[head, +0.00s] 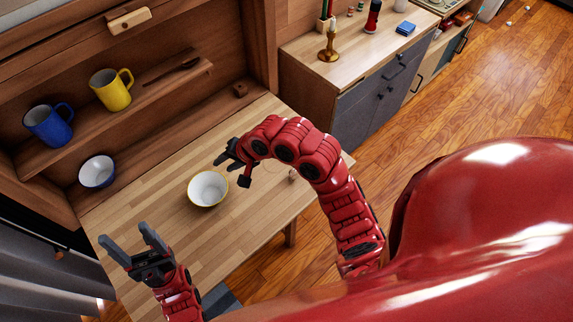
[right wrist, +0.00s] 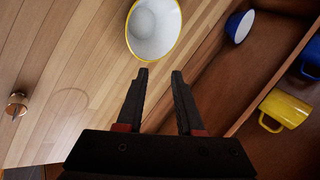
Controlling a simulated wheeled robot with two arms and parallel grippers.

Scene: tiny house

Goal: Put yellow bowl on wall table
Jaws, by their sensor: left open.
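The yellow bowl (head: 208,189), white inside with a thin yellow rim, sits upright on the light wooden wall table (head: 240,225). It also shows at the top of the right wrist view (right wrist: 153,28). My right gripper (head: 230,170) is just beside the bowl, toward the upper right in the head view. In the right wrist view its two fingers (right wrist: 160,72) are apart and empty, pointing toward the bowl's rim without holding it. My left gripper (head: 124,232) is open and empty over the table's lower left part.
A wooden shelf unit along the wall holds a yellow mug (head: 110,91), a blue mug (head: 47,125) and a blue bowl (head: 97,171). A counter (head: 350,62) with a candlestick (head: 329,47) stands beyond the table. The tabletop around the bowl is mostly clear.

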